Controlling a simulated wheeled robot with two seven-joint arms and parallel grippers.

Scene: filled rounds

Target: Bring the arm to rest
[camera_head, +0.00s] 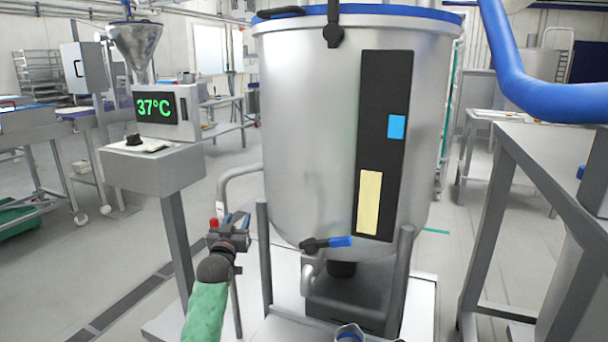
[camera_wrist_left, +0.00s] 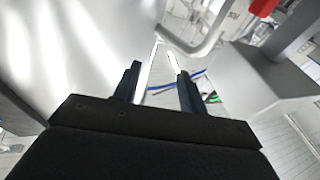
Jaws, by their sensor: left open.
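My left arm, in a green sleeve (camera_head: 206,312), rises from the bottom of the head view, left of centre. My right gripper does not show.
The vat has a valve with a blue-tipped lever (camera_head: 328,243) low on its front. A grey stand (camera_head: 155,168) with a display (camera_head: 156,107) reading 37°C is at left. A steel table frame (camera_head: 500,180) is at right. Open floor (camera_head: 120,270) lies at lower left.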

